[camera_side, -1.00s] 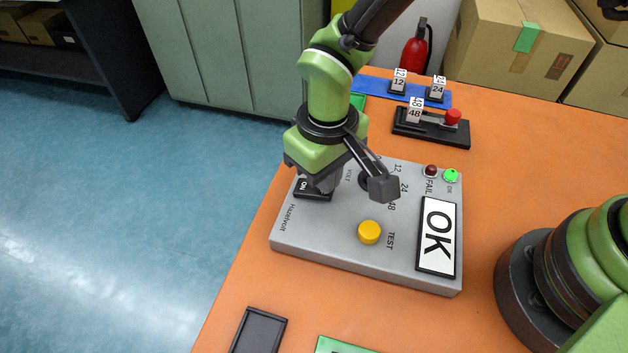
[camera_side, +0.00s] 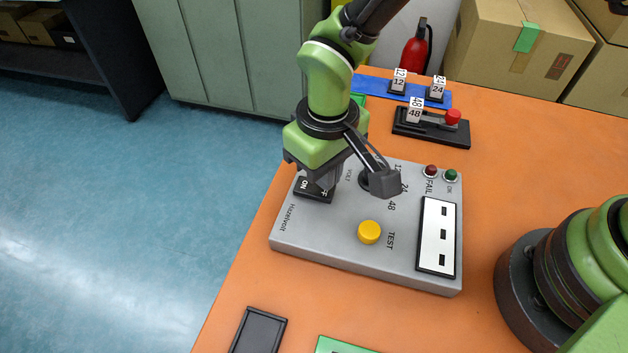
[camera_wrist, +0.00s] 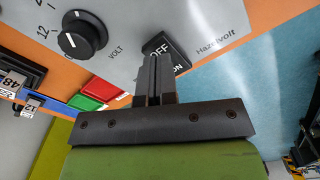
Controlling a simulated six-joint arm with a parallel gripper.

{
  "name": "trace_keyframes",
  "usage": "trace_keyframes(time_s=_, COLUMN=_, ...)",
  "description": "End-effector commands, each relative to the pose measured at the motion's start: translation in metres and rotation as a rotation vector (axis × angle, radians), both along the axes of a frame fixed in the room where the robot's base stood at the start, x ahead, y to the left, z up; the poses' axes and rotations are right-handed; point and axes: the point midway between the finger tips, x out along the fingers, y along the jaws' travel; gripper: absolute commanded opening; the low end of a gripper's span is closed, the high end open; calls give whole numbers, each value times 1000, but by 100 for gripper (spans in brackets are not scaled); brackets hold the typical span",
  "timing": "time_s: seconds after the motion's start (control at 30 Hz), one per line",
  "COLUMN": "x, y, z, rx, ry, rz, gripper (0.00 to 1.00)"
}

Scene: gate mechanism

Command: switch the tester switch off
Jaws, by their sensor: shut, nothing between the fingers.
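The grey tester (camera_side: 330,235) lies on the orange table. Its black rocker switch (camera_side: 305,188) is at its left end in the side view, marked ON and OFF, and is partly hidden by my gripper. The tester's display (camera_side: 436,237) shows dashes, and the FAIL lamp (camera_side: 431,170) and OK lamp (camera_side: 451,175) are dark.
A yellow TEST button (camera_side: 369,232) and a black VOLT knob (camera_wrist: 82,36) are on the tester. Behind it are a blue strip (camera_side: 372,87) with labelled blocks and a black fixture with a red knob (camera_side: 453,116). A black tray (camera_side: 258,330) lies in front.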

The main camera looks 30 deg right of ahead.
Motion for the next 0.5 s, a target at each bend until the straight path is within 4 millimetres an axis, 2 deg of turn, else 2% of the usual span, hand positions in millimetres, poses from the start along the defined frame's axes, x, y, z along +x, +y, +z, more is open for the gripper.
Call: trace_keyframes(time_s=0.5, x=0, y=0, z=44, rx=1, ry=-2, rz=1, gripper=0)
